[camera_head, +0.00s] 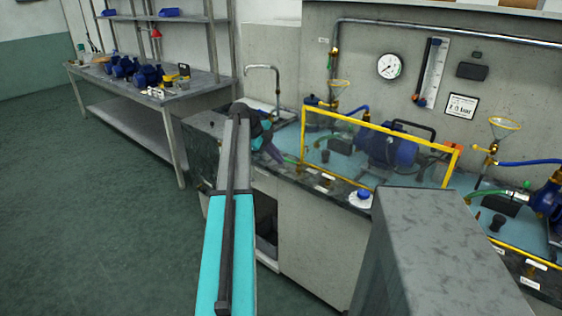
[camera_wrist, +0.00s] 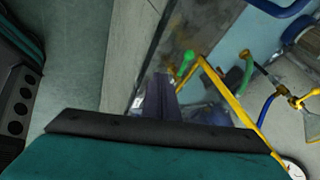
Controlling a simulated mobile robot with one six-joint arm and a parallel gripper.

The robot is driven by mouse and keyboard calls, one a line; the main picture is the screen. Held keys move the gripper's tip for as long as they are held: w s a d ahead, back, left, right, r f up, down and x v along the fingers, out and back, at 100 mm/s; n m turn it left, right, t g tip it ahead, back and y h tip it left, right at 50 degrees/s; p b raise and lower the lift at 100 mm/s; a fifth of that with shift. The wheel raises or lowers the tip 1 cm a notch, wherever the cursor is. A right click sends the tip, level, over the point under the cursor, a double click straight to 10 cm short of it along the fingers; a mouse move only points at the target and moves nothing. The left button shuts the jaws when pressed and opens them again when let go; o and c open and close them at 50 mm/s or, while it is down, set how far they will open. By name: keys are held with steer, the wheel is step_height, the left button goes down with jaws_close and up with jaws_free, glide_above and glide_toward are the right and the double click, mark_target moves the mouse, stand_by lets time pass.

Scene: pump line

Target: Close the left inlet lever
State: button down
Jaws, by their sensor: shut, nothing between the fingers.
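A green-ended part, which looks like the left inlet lever (camera_wrist: 186,66), is just beyond and to the right of my fingertips in the wrist view. In the head view a small bit of green (camera_head: 290,160) shows beside my gripper, at the left end of the yellow frame. My gripper (camera_wrist: 159,82) is shut and empty, its dark fingers close to the lever. I cannot tell whether they touch. It also shows in the head view (camera_head: 276,158), low over the left end of the bench. My arm hides part of the bench there.
A yellow-framed clear guard (camera_head: 375,127) stands over a blue pump (camera_head: 391,150), right of my gripper. A sink tap (camera_head: 263,68) rises behind my arm. A blue button on a white base (camera_head: 362,197) sits at the bench's front edge. The floor (camera_head: 90,220) at left is clear.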

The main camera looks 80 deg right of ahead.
steer(key=v, duration=0.8)
steer(key=shift+b, duration=0.4)
steer(key=shift+a, duration=0.1)
